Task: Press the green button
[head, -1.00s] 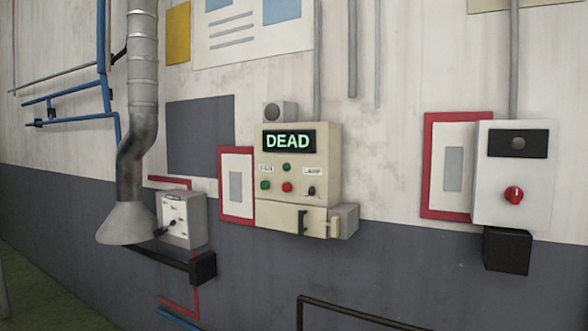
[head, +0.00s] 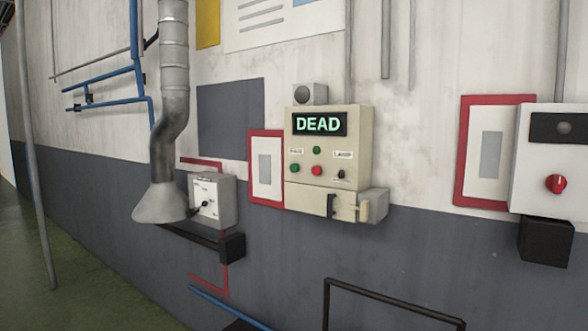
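A cream control box (head: 300,122) is mounted on the wall near the middle of the head view. Its display (head: 319,123) reads "DEAD" in green letters. Below the display, a green button (head: 295,168) sits at the lower left of the panel, beside a red button (head: 317,170). A second green round part (head: 317,150) sits above the red one; I cannot tell whether it is a lamp or a button. A black knob (head: 341,174) is at the right, under a small label. My gripper is not in view.
A smaller grey box (head: 213,200) with a black lever and a flared duct (head: 160,205) are left of the control box. A white box with a red knob (head: 556,184) is at right. A dark rail (head: 395,301) stands low in front. Green floor (head: 80,260) is clear at left.

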